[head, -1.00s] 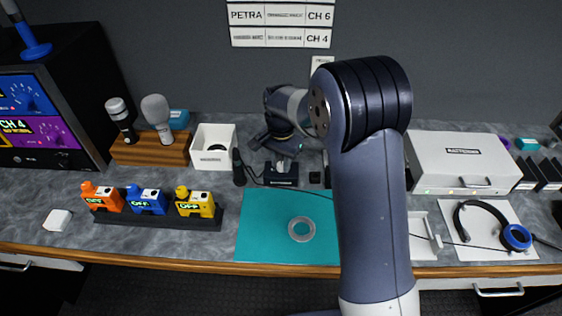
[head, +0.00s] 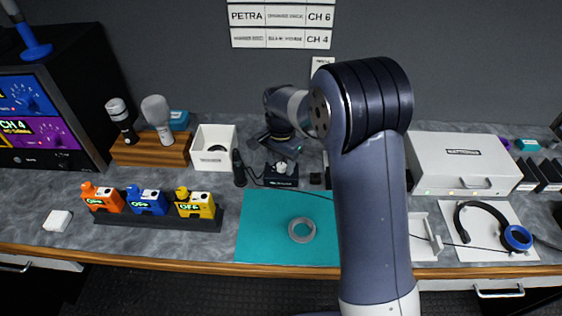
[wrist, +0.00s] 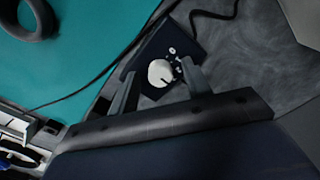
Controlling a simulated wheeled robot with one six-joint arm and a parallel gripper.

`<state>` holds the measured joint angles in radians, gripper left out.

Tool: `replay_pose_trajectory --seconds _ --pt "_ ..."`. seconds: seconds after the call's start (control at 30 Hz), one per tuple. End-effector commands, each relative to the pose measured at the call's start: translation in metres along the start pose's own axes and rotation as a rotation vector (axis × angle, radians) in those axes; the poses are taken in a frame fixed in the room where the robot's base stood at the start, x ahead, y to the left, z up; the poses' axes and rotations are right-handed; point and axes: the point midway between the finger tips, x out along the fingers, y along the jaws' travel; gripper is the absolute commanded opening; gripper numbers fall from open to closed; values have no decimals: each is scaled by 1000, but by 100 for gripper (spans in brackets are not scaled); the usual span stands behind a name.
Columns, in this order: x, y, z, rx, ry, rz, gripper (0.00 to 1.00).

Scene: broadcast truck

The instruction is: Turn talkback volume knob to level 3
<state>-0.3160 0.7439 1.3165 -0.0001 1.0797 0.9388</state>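The talkback box (head: 292,181) is a small dark unit on the counter behind the teal mat, with a pale round knob (head: 281,168) on top. In the wrist view the knob (wrist: 161,73) is white, and small white marks lie beside it on the dark box (wrist: 188,42). I cannot read the level or the knob's setting. My gripper (wrist: 160,69) is open, with one finger on each side of the knob in that view. In the head view my gripper (head: 276,139) is above and behind the knob, clear of it, and its fingertips are hard to make out.
A black handheld device (head: 239,168) with a cable stands left of the box. A white bin (head: 230,134) is behind it. The teal mat (head: 265,240) in front carries a grey ring (head: 302,230). A large white case (head: 455,150) stands at right.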

Motion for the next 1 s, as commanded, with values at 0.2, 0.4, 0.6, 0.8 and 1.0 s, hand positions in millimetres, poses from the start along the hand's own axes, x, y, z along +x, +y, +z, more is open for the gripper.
replay_pose_trajectory --seconds 0.2,0.4,0.6,0.8,1.0 --pt "0 0 0 0 -1 1 47" --pt "-20 -1 0 0 2 -3 47" --pt "-61 -1 0 0 3 -4 47" --pt "-94 -1 0 0 1 -2 47" --pt "-108 0 0 0 0 0 47"
